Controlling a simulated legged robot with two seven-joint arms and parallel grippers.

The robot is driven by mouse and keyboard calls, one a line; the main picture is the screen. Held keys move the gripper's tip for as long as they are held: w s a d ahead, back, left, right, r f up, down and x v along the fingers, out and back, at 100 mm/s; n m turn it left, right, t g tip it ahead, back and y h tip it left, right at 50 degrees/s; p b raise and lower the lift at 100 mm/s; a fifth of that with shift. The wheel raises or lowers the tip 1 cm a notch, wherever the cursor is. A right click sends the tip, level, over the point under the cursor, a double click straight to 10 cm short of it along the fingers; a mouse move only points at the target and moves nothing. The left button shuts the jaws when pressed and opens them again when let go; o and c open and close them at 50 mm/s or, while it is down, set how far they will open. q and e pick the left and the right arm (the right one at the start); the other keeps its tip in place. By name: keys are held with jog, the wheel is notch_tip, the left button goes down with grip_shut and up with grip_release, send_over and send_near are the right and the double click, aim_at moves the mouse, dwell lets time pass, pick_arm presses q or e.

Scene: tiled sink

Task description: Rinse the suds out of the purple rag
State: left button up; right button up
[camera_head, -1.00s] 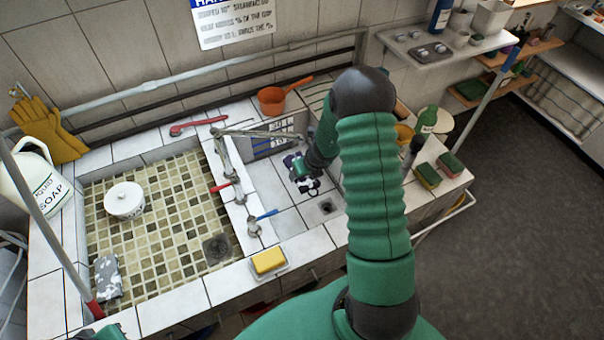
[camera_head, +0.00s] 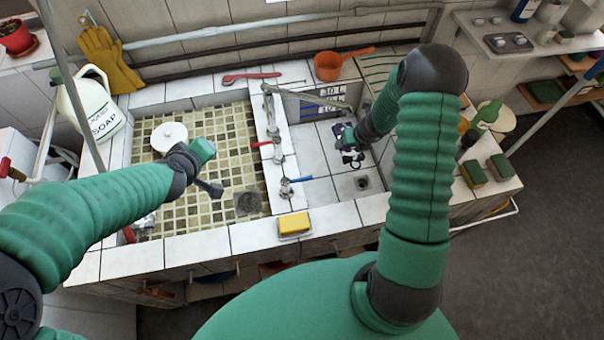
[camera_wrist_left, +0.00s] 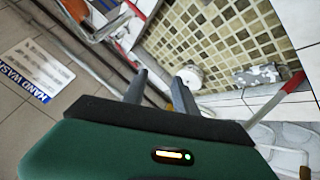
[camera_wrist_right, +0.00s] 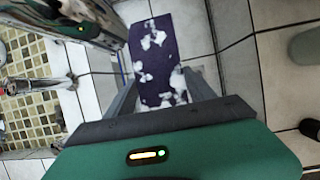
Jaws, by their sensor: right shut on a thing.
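The purple rag (camera_wrist_right: 158,35) has white patches of suds on it. My right gripper (camera_wrist_right: 161,92) is shut on it, and the rag hangs out past the fingers. In the head view the rag (camera_head: 352,157) is in the tiled right basin, mostly hidden by my right gripper. The metal tap (camera_head: 277,150) stands on the divider between the basins, with a red handle (camera_head: 262,144) and a blue handle (camera_head: 298,180). No running water is visible. My left gripper (camera_wrist_left: 162,84) is open and empty, over the mosaic left basin, left of the tap.
The left basin (camera_head: 205,215) holds a white lidded pot (camera_head: 169,137). A yellow sponge (camera_head: 294,221) lies on the front rim. The right basin's drain (camera_head: 362,183) is clear.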

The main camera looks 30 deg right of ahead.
pick_arm(q)
jog(key=w+d+n+t, duration=0.1)
jog(key=w+d+n, duration=0.3)
jog(key=d, duration=0.8)
jog(key=n+g+y, duration=0.3)
jog(key=n+g, duration=0.4)
jog(key=n, duration=0.1)
send_near(301, 179)
jog(key=f, duration=0.4)
jog(key=w+f, duration=0.1)
jog(key=f, duration=0.2)
jog(key=shift+w, duration=0.1)
jog(key=shift+w+f, duration=0.15)
jog(key=shift+f, duration=0.4)
jog(key=shift+c, duration=0.4)
